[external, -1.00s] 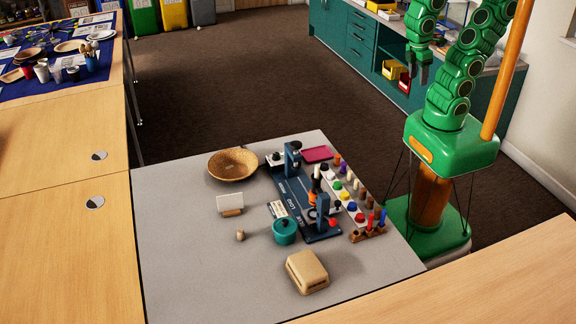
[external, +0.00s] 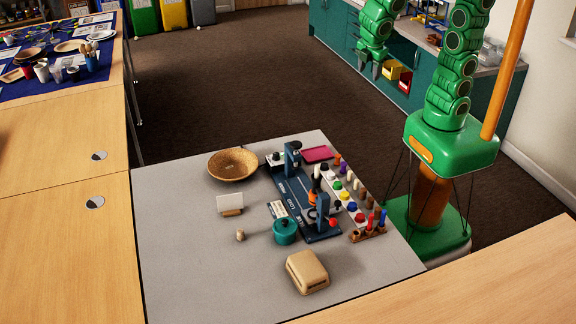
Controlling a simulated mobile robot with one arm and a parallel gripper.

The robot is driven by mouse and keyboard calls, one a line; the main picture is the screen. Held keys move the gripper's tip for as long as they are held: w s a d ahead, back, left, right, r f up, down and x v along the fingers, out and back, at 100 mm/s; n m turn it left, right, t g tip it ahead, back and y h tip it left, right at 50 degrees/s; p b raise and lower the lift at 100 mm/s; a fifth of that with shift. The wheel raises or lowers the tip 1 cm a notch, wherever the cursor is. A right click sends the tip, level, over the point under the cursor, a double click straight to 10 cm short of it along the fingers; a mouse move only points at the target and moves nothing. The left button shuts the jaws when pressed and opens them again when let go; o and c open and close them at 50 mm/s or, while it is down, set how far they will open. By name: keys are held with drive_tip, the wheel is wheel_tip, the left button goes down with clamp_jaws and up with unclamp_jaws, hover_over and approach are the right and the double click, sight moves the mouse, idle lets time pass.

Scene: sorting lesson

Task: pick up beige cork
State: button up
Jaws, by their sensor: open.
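A small beige cork-like piece (external: 240,235) sits on the grey table top (external: 185,270), left of the teal pot and below the white card in its holder. It is small in this view, so its exact shape is hard to tell. My gripper (external: 376,72) hangs high in the upper right, pointing down, with its fingers apart and nothing between them. It is well away from the cork, above and beyond the table's far right side.
A teal lidded pot (external: 285,232) stands just right of the cork. The table's left front is clear.

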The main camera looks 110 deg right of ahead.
drive_tip(key=w+a+f+n+t+h, duration=0.1)
drive_tip(key=w+f+n+h, duration=0.2)
drive_tip(key=w, duration=1.5)
drive_tip(key=n+t+h, duration=0.5)
drive_tip(key=n, duration=0.6)
hover_over(242, 232)
drive_tip(key=s+d, duration=0.3)
drive_tip(key=s, duration=0.3)
wheel_tip(242, 232, down, 16)
drive_tip(key=a+f+n, duration=0.1)
drive_tip(key=a+f, duration=0.2)
drive_tip(key=f, duration=0.1)
drive_tip(key=w+a+f+n+t, duration=0.1)
drive_tip(key=a+f, duration=0.2)
drive_tip(key=f, duration=0.1)
drive_tip(key=w+a+f+n+t, duration=0.1)
drive_tip(key=a+f, duration=0.2)
drive_tip(key=f, duration=0.1)
drive_tip(key=shift+a+f+n+h, duration=0.1)
drive_tip(key=shift+a+n+h, duration=0.2)
drive_tip(key=shift+a+n, duration=0.1)
drive_tip(key=shift+a+f, duration=0.3)
drive_tip(key=shift+f, duration=0.1)
drive_tip(key=shift+w+d+f, duration=0.1)
drive_tip(key=shift+d+f, duration=0.1)
drive_tip(key=shift+f, duration=0.05)
drive_tip(key=shift+x, duration=3.6)
drive_tip(key=shift+r, duration=0.1)
drive_tip(key=shift+c, duration=0.4)
